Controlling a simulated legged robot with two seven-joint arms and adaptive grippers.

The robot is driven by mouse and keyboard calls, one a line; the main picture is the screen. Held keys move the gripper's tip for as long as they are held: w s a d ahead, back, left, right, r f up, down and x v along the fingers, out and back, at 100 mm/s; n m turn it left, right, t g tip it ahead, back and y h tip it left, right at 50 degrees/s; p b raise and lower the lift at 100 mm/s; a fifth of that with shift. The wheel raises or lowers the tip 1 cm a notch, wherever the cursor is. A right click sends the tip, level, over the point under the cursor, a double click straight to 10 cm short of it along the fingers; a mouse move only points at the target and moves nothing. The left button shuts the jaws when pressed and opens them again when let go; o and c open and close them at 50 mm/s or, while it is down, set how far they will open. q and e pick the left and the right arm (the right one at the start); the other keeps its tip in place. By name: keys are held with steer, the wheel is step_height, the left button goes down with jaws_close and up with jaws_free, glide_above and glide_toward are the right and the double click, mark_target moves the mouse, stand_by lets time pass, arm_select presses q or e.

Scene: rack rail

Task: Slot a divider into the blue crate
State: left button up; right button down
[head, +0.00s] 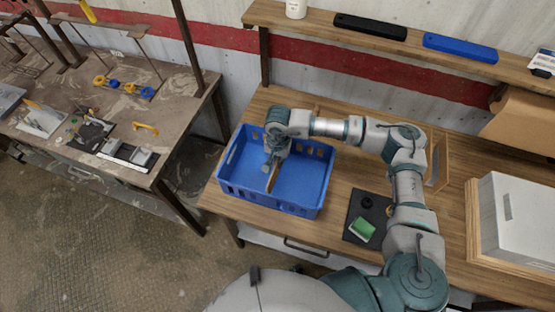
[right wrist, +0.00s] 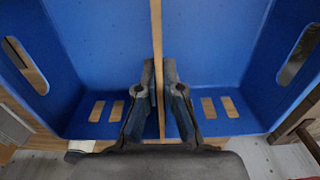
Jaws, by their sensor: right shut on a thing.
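The blue crate (head: 303,180) stands open on the wooden table, left of centre in the head view. Its floor and walls fill much of the right wrist view (right wrist: 90,55). My right gripper (head: 270,168) reaches down inside the crate. In the right wrist view its fingers (right wrist: 160,85) are shut on a thin wooden divider (right wrist: 157,35), seen edge-on between them. The divider also shows in the head view (head: 272,181) as a narrow tan strip near the crate's middle. Whether its lower edge touches the crate floor or sits in a slot cannot be told. My left gripper is out of view.
A black mat (head: 352,212) with a green-topped block (head: 363,230) lies right of the crate. A white box (head: 515,220) stands at the far right. A shelf (head: 310,22) runs along the wall behind. A cluttered second table (head: 185,95) stands left, across a gap.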

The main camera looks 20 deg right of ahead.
steer(key=shift+f+b, duration=0.3)
steer(key=shift+f, duration=0.15)
steer(key=shift+f+b, duration=0.85)
steer(key=shift+f, duration=0.1)
steer(key=c, duration=1.2)
jaws_free()
steer(key=shift+c, duration=0.2)
